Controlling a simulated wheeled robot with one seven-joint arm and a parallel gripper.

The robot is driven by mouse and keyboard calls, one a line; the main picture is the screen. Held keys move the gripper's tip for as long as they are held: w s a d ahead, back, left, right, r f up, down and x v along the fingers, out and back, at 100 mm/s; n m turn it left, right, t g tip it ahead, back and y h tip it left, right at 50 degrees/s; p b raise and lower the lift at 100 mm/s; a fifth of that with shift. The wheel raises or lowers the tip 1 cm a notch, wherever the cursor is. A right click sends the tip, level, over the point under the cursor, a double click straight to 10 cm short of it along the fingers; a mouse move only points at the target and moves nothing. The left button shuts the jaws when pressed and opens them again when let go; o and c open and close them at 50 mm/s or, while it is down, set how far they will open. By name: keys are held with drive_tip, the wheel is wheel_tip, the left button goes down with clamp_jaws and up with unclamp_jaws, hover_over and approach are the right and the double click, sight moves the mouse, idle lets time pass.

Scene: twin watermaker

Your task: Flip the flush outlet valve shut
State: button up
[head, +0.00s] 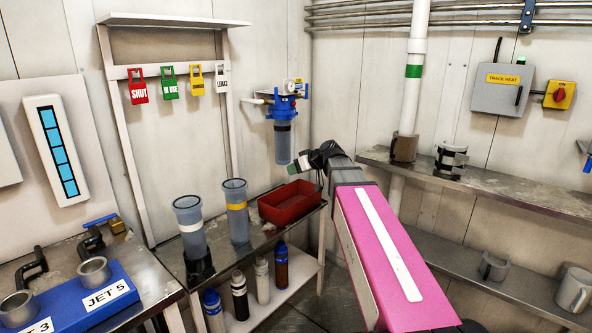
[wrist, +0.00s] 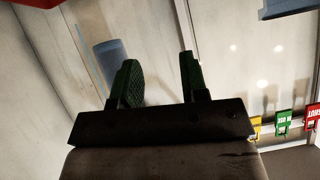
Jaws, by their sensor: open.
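No valve in view is labelled as the flush outlet. A blue-capped filter housing (head: 283,108) with a gauge hangs on the back wall in the head view, with a white pipe stub at its left. A brass valve with a blue lever (head: 100,220) is at the left bench. Another blue-handled fitting (head: 588,166) is cut off at the right edge. My gripper (head: 304,163) is at the end of my pink arm, just below and right of the filter bowl. In the wrist view its green-padded fingers (wrist: 157,76) are apart, with nothing between them.
A red tray (head: 291,203) and two tall cups stand on the middle bench, below my gripper. Several coloured tags (head: 170,82) hang on the wall rack. A metal shelf (head: 500,190) runs along the right wall, carrying clamps. A bluish shape (wrist: 110,55) lies beyond the left finger.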

drive_tip(key=shift+c, duration=1.4)
drive_tip(key=n+t+y, duration=0.2)
drive_tip(key=t+y, duration=0.2)
drive_tip(key=t, duration=0.1)
approach(277, 91)
drive_tip(key=x, duration=1)
drive_tip(key=shift+w+a, duration=0.15)
drive_tip(key=shift+w, duration=0.05)
clamp_jaws()
